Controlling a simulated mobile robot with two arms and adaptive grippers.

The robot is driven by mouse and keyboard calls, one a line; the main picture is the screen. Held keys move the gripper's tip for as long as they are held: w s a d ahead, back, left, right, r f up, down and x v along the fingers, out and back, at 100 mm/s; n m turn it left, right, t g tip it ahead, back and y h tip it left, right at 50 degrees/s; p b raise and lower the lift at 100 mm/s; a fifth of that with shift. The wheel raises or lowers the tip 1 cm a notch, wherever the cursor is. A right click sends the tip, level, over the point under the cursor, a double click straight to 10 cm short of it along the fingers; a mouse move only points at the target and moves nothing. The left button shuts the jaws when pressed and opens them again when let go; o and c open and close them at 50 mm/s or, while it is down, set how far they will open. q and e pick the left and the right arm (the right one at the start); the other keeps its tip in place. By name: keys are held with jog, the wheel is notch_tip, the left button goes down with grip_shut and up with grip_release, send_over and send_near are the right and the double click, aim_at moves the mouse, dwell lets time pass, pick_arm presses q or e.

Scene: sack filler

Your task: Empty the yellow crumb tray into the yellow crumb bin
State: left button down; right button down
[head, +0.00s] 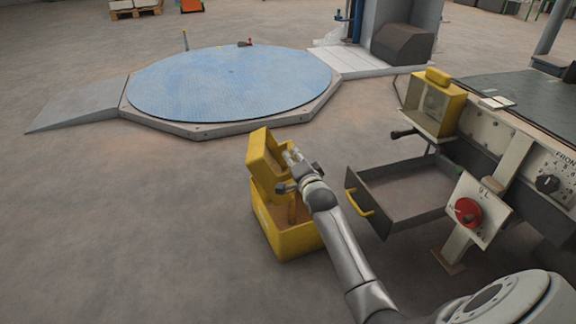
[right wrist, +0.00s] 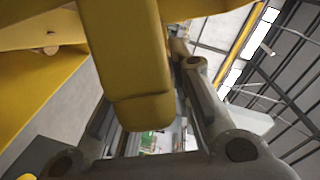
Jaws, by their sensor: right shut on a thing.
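The yellow crumb tray (head: 262,152) is up in the air, strongly tilted, over the yellow crumb bin (head: 293,243). My right gripper (head: 292,165) is shut on the tray at its right side. In the right wrist view a yellow bar of the tray (right wrist: 130,60) lies between the fingers of my right gripper (right wrist: 150,115). The bin stands on the floor, open at the top, with a brownish inside that shows in part; my gripper and the tray hide some of it. I cannot tell whether crumbs are in the tray. My left gripper is not in view.
An open dark drawer frame with a yellow handle (head: 362,203) juts out of the machine just right of the bin. A panel with a red knob (head: 468,211) stands nearer. A round blue platform (head: 225,85) lies behind. Floor left of the bin is clear.

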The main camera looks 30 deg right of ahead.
jog(key=shift+s+d+f+m+b, duration=0.15)
jog(key=shift+d+f+m+b, duration=0.15)
jog(key=shift+f, duration=0.2)
jog(key=s+d+f+m+t+h+b, duration=0.1)
jog(key=s+d+f+m+t+b, duration=0.2)
jog(key=d+m+b, duration=0.4)
jog(key=shift+s+f+m+h+b, duration=0.3)
jog(key=shift+s+f+m+b, duration=0.85)
jog(key=shift+m, duration=1.65)
jog(key=shift+w+d+r, duration=0.1)
jog(key=shift+w+r, duration=0.15)
jog(key=shift+w, duration=0.15)
notch_tip(320, 180, up, 3)
jog(key=n+y+p, duration=0.1)
jog(key=n+p, duration=0.2)
jog(key=p, duration=0.1)
jog(key=n+p, duration=0.3)
jog(key=p, duration=0.1)
jog(key=shift+f+g+y, duration=0.1)
jog(key=shift+g+y, duration=0.3)
